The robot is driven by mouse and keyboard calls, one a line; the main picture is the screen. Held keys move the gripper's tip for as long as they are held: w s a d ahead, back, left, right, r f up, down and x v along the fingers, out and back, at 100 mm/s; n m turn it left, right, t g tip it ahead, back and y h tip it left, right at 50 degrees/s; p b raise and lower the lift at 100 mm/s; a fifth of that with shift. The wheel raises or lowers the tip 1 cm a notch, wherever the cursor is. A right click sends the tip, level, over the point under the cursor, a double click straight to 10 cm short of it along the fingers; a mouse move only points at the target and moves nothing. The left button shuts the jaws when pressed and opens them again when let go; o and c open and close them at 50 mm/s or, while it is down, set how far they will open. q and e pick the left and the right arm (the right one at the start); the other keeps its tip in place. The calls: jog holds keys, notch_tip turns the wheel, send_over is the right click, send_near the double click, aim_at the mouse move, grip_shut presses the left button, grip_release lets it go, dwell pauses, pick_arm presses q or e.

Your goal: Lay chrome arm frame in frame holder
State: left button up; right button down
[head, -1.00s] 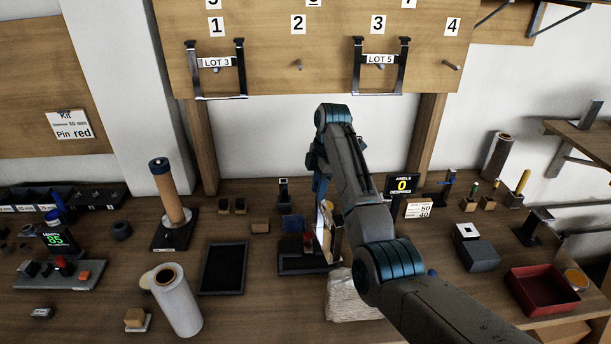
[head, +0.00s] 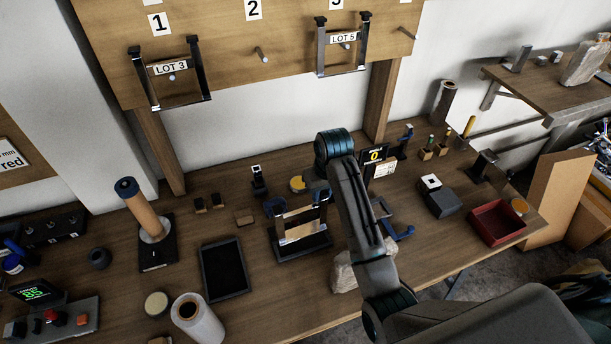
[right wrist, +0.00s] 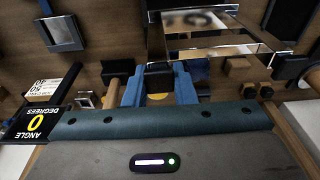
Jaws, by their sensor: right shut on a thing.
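The chrome arm frame (head: 302,230) stands over the dark base of the frame holder (head: 308,250) on the bench. Its bright bars also show at the top of the right wrist view (right wrist: 205,45). My right gripper (head: 320,196) is at the upper right of the frame, partly hidden by my own arm. In the right wrist view, its blue fingers (right wrist: 159,82) are closed around a dark part that seems to belong to the frame. I cannot tell whether the frame rests fully on the holder. My left gripper is not in view.
Two similar frames hang on the wall board, labelled LOT 3 (head: 170,88) and LOT 5 (head: 342,55). A black tray (head: 224,270) lies left of the holder. An angle display (head: 375,155) reading 0 stands right. A red bin (head: 496,223) sits near the right end.

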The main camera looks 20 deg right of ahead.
aim_at(323, 208)
jog(key=shift+s+d+r, duration=0.1)
jog(key=shift+s, duration=0.1)
jog(key=shift+d+f, duration=0.1)
jog(key=shift+f, duration=3.2)
jog(key=c, duration=1.1)
grip_release()
jog(key=shift+s, duration=0.1)
